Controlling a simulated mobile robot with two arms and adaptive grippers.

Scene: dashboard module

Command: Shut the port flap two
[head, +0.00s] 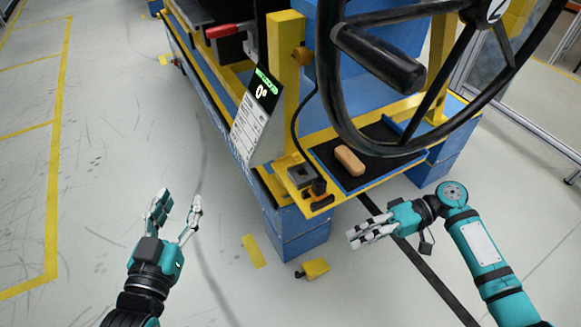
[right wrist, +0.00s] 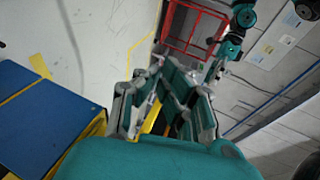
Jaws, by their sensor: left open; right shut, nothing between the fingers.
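I cannot make out port flap two in either view. The dashboard module shows as a blue and yellow frame (head: 285,95) with a steering wheel (head: 345,110) at the upper right. A small grey and black box (head: 301,176) sits at the frame's front corner; I cannot tell whether it has a flap. My left gripper (head: 180,201) is open and empty over the floor, left of the frame. My right gripper (head: 354,237) is shut and empty, in front of and below the frame's front tray. Its closed fingers also show in the right wrist view (right wrist: 162,70).
A tan block (head: 349,160) lies on the black mat (head: 385,160) of the front tray. A panel with a green display (head: 257,110) hangs on the frame's left side. A yellow object (head: 314,268) lies on the floor. The floor at left is clear.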

